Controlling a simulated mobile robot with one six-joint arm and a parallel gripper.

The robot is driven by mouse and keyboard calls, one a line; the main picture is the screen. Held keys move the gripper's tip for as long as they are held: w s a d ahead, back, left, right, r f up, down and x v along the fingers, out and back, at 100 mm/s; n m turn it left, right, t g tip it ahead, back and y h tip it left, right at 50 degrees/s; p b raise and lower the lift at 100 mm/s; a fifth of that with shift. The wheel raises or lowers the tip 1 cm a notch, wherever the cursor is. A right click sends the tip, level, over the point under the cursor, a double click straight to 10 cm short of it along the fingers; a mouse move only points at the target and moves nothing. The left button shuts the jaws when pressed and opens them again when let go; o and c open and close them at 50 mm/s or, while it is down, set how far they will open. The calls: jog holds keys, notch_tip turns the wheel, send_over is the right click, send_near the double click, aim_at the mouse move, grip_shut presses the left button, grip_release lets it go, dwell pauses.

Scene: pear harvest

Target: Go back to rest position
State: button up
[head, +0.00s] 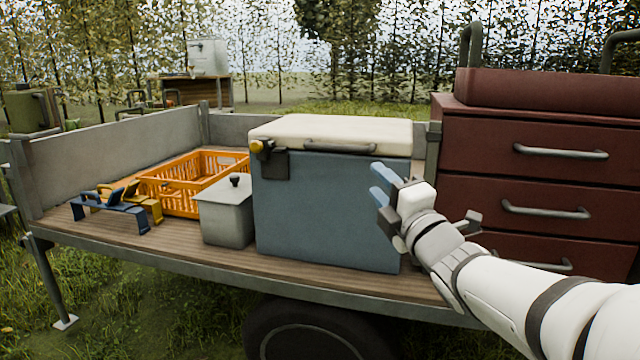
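My gripper (384,186) is at the end of my white arm, which reaches in from the lower right. Its blue fingertips point up and left, in front of the right part of the blue cooler box (320,215). The fingers overlap in this view, so their opening is hard to judge. I see nothing held between them. I cannot tell whether they touch the box. The box has a closed cream lid (335,130) and a latch with a yellow knob (262,147).
The box stands on a wooden trailer bed (180,245). Left of it are a grey lidded bin (225,215), an orange crate (180,205) and blue and yellow tools (112,203). A dark red drawer cabinet (540,150) stands at right, close behind my arm. Grass lies in front.

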jog(key=s+d+r+m+g+h+p, duration=0.4)
jog(key=d+m+g+h+p, duration=0.4)
jog(key=m+p, duration=0.9)
jog(key=s+a+r+m+g+p, duration=0.1)
jog(key=s+m+g+p, duration=0.2)
jog(key=s+p, duration=0.5)
jog(key=s+a+r+m+g+p, duration=0.2)
jog(key=s+m+g+p, duration=0.2)
jog(key=s+p, duration=0.4)
jog(key=shift+s+a+r+g, duration=0.2)
jog(key=shift+s+r+g, duration=0.15)
jog(key=shift+g, duration=0.45)
jog(key=shift+c, duration=0.2)
